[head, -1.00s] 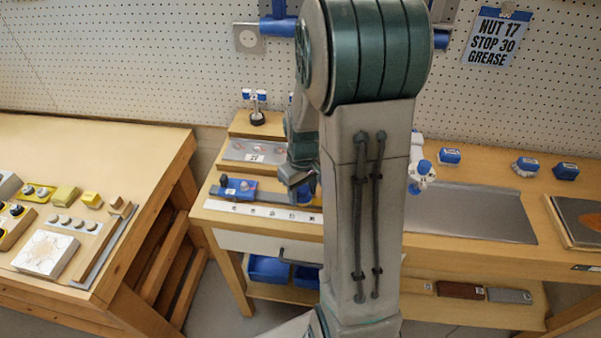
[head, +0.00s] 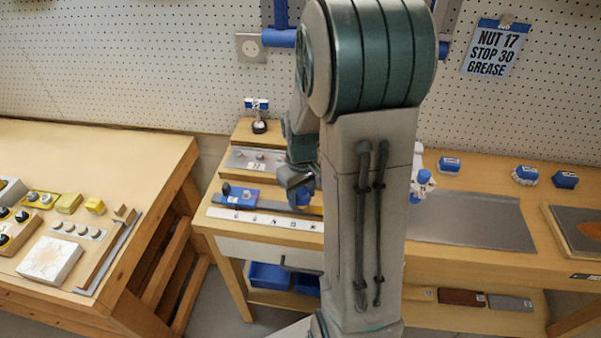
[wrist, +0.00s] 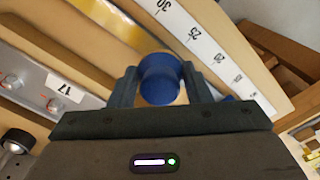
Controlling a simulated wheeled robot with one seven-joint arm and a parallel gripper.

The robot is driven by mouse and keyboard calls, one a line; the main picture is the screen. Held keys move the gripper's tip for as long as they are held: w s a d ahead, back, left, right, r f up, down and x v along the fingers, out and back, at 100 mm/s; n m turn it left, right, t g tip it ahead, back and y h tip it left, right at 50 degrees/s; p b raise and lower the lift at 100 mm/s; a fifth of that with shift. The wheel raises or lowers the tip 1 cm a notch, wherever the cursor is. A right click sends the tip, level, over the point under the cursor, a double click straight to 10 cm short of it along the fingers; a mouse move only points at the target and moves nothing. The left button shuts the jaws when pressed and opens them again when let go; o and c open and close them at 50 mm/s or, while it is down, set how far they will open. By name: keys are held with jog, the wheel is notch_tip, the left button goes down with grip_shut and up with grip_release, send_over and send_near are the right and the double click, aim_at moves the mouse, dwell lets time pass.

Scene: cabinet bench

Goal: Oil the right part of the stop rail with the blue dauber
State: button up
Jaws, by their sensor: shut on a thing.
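My gripper (wrist: 160,88) is shut on the blue dauber (wrist: 160,78), whose round blue end faces the wrist camera. In the head view my gripper (head: 301,184) is above the right part of the stop rail (head: 262,203), with the blue dauber (head: 304,196) below the fingers. A yellow, shiny stretch of rail (wrist: 115,20) shows just beyond the dauber in the wrist view. The dauber's tip is hidden, so I cannot tell whether it touches the rail.
A white number scale (head: 265,219) runs along the rail's front. A grey plate labelled 17 (wrist: 62,88) lies behind it. A sign (head: 496,48) reads "NUT 17, STOP 30, GREASE". Blue-topped items (head: 449,164) stand at the right, behind a bare grey mat (head: 475,220).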

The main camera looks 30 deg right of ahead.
jog(key=shift+s+r+p, duration=0.15)
jog(key=shift+r+p, duration=0.15)
jog(key=shift+r, duration=0.35)
jog(key=shift+r+p, duration=0.55)
jog(key=shift+r, duration=0.15)
jog(key=shift+r+p, duration=1)
jog(key=shift+r, duration=0.5)
jog(key=shift+f+b, duration=0.15)
jog(key=shift+b, duration=0.15)
jog(key=shift+f+b, duration=0.25)
jog(key=shift+b, duration=1.35)
jog(key=shift+r+b, duration=0.1)
jog(key=shift+b, duration=0.45)
